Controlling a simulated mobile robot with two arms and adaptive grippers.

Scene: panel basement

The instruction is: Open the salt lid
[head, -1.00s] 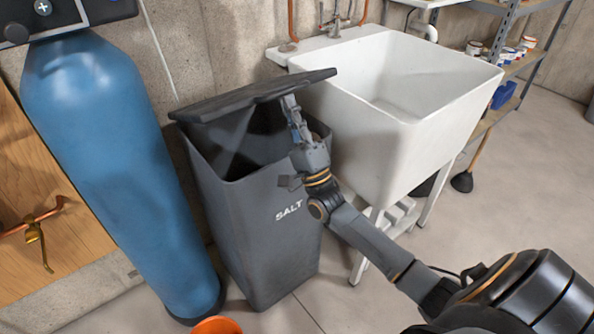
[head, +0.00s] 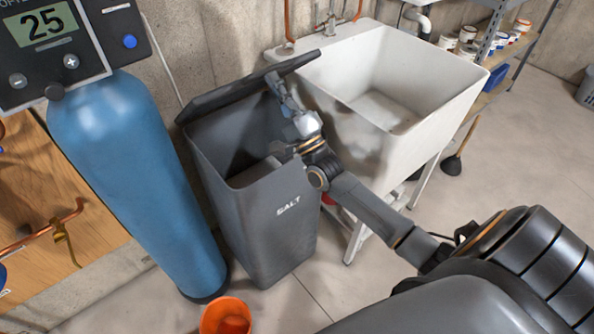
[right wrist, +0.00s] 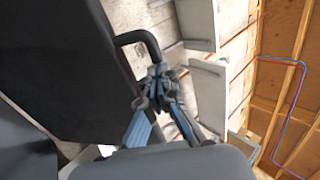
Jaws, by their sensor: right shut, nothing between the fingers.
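The dark grey salt bin (head: 262,225), marked SALT, stands upright between the blue tank and the sink. Its lid (head: 245,86) is tilted up, hinged at the back, leaving a dark opening below it. My right gripper (head: 272,78) is under the lid's right part, near its raised edge. The right wrist view shows its shut fingers (right wrist: 158,80) beside the dark underside of the lid (right wrist: 75,65), with nothing between them. I cannot tell whether the fingers touch the lid. My left gripper is not in view.
A white utility sink (head: 395,95) stands close on the right of the bin and my arm. A blue tank (head: 140,180) with a control panel (head: 55,45) is on the left. An orange bucket (head: 226,318) is on the floor in front.

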